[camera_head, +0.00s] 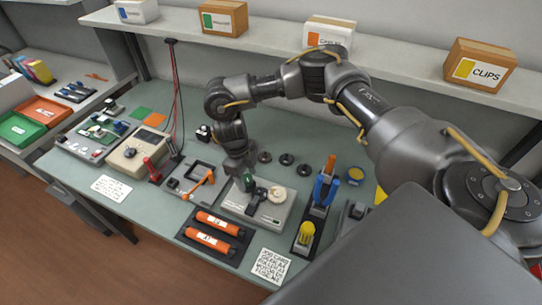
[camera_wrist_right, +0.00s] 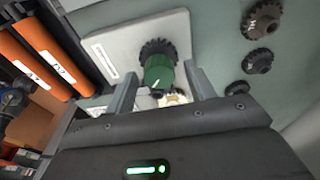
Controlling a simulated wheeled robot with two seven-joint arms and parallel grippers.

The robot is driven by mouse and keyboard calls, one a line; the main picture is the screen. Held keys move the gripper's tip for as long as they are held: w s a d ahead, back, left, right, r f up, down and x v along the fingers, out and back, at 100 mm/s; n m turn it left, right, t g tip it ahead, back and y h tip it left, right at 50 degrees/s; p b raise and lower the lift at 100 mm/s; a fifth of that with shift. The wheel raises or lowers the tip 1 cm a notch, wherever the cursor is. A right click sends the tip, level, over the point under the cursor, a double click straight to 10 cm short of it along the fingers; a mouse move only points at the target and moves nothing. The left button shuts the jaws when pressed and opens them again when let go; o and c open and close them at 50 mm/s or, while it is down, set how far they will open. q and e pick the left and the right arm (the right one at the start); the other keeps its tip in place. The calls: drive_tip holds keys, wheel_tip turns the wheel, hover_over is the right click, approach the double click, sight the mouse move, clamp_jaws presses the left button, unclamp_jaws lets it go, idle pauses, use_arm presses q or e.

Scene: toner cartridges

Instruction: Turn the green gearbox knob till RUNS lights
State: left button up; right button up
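The green knob (camera_wrist_right: 158,72) sits on a dark toothed gear on the pale gearbox (camera_wrist_right: 108,40). In the head view the knob (camera_head: 248,181) is partly hidden by my right gripper, and the gearbox (camera_head: 284,222) stands in the middle of the bench. My right gripper (camera_head: 243,172) points down over the knob. In the right wrist view its two fingers (camera_wrist_right: 162,92) are apart, with the knob in line with the gap and a space on each side. A cream round part sits beside the knob. I cannot make out a lit RUNS sign. My left gripper is not in view.
Two orange cartridges (camera_head: 213,221) lie in a dark tray left of the gearbox. Several dark gears (camera_head: 286,159) lie behind it. An orange-handled clamp (camera_head: 203,188) stands to the left.

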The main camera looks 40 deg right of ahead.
drive_tip(key=c, duration=0.7)
drive_tip(key=shift+r+m+p, duration=0.1)
drive_tip(key=shift+m+p, duration=0.5)
drive_tip(key=shift+m, duration=0.3)
drive_tip(key=shift+c, duration=0.2)
drive_tip(key=m+y+p, duration=0.1)
drive_tip(key=m+p, duration=0.1)
drive_tip(key=m, duration=0.2)
drive_tip(key=shift+m, duration=0.6)
drive_tip(key=shift+p, duration=0.35)
drive_tip(key=m+p, duration=0.2)
drive_tip(key=m, duration=0.1)
drive_tip(key=shift+y, duration=0.3)
drive_tip(key=shift+m+p, duration=1.25)
drive_tip(key=shift+m, duration=0.25)
drive_tip(key=shift+d+m+y, duration=0.1)
drive_tip(key=shift+m+y, duration=0.2)
drive_tip(key=shift+m, duration=0.1)
